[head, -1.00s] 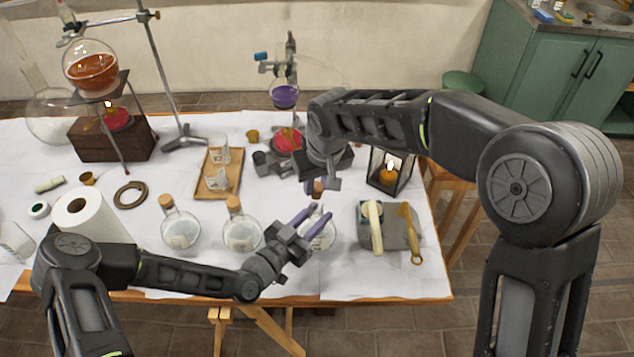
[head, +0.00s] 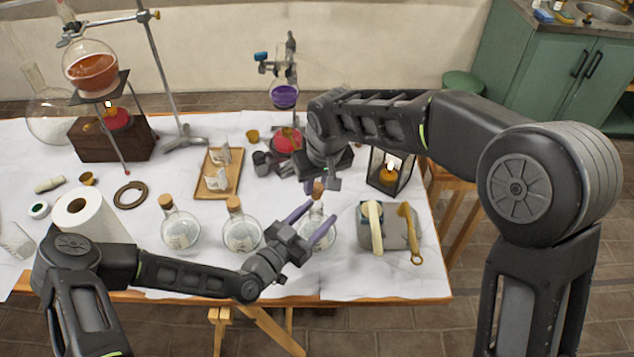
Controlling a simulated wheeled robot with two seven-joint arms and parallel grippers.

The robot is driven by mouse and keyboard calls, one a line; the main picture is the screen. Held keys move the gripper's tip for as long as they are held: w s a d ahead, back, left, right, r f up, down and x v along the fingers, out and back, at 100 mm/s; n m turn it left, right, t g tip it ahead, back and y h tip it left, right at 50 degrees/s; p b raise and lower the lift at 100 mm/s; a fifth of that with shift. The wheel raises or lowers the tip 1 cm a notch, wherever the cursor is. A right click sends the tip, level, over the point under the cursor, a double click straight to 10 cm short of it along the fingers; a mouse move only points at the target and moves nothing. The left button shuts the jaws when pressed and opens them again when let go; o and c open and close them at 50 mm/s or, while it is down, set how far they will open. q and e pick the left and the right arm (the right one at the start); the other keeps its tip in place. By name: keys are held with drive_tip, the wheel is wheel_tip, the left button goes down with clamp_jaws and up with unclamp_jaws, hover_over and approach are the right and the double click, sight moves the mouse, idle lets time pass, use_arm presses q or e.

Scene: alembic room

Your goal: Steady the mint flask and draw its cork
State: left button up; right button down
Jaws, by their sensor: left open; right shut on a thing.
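A round clear flask (head: 317,240) stands upright at the table's front, the rightmost of a row of three. Its label is too small to read, so I cannot tell whether it is the mint one. My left gripper (head: 314,222) is open, its purple fingers spread on either side of this flask's upper part. My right gripper (head: 322,184) reaches down from above and is shut on a brown cork (head: 318,190). The cork sits higher than the corks in the other flasks and appears to be above this flask's mouth. The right fingertips are mostly hidden.
Two corked flasks, the middle one (head: 241,233) and the left one (head: 180,231), stand left of my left gripper. A grey board (head: 392,240) with a brush lies to the right. A lit lantern (head: 390,174) and a wooden tray (head: 230,165) stand behind.

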sight(317, 188)
use_arm(q)
drive_tip(key=v, duration=1.2)
use_arm(e)
drive_tip(key=shift+r, duration=0.1)
drive_tip(key=shift+r+p, duration=1.25)
drive_tip(key=shift+r, duration=0.7)
use_arm(q)
wheel_tip(317, 188, up, 2)
drive_tip(key=shift+r, duration=0.2)
